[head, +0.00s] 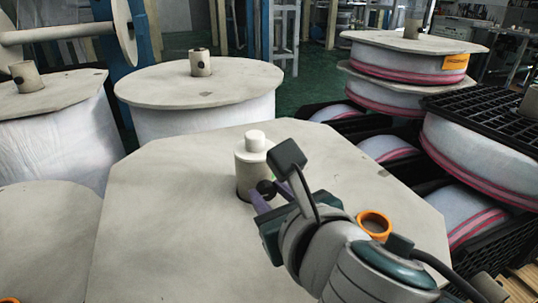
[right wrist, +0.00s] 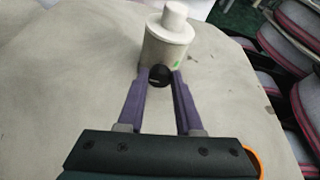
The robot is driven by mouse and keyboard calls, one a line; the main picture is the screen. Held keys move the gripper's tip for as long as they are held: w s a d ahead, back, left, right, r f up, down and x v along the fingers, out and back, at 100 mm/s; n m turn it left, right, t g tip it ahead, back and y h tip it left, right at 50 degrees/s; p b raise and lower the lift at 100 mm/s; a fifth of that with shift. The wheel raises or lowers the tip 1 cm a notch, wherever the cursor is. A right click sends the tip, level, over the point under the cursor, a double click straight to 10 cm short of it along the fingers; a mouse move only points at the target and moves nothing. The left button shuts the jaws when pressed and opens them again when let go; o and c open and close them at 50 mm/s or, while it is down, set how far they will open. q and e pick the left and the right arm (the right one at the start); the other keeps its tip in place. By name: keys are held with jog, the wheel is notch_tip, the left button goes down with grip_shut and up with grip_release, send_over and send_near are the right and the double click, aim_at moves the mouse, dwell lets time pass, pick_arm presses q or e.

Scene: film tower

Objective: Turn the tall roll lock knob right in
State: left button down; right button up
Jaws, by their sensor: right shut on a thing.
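The tall roll (head: 150,225) shows its pale, flat, many-sided top in the middle of the head view. A beige cylindrical hub (head: 251,170) with a narrower cap stands upright on it. A small black round knob (head: 266,188) sits on the hub's side; it also shows in the right wrist view (right wrist: 159,76). My right gripper (head: 262,195) reaches in from the lower right, and its purple fingers stand on either side of the knob, shut on it. The fingertips partly cover the knob's sides in the right wrist view. My left gripper is not in view.
Another wrapped roll (head: 205,80) with its own hub stands behind, and one more (head: 50,120) at the left. Stacked film rolls with pink bands (head: 408,60) and black pallets (head: 490,100) stand at the right. An orange ring (head: 374,224) shows beside my right arm.

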grip_shut()
jog(key=shift+m, duration=0.3)
jog(key=shift+d+m+y+p, duration=0.15)
jog(key=shift+m+y+p, duration=0.45)
jog(key=shift+p, duration=0.1)
jog(key=shift+d+m+g+y, duration=0.1)
jog(key=shift+m+g+y, duration=0.3)
jog(key=shift+m, duration=0.3)
jog(key=shift+f+m+y, duration=0.1)
jog(key=shift+m+y, duration=0.5)
jog(key=shift+m, duration=0.2)
jog(key=o, duration=0.8)
grip_release()
jog(key=shift+c, duration=0.2)
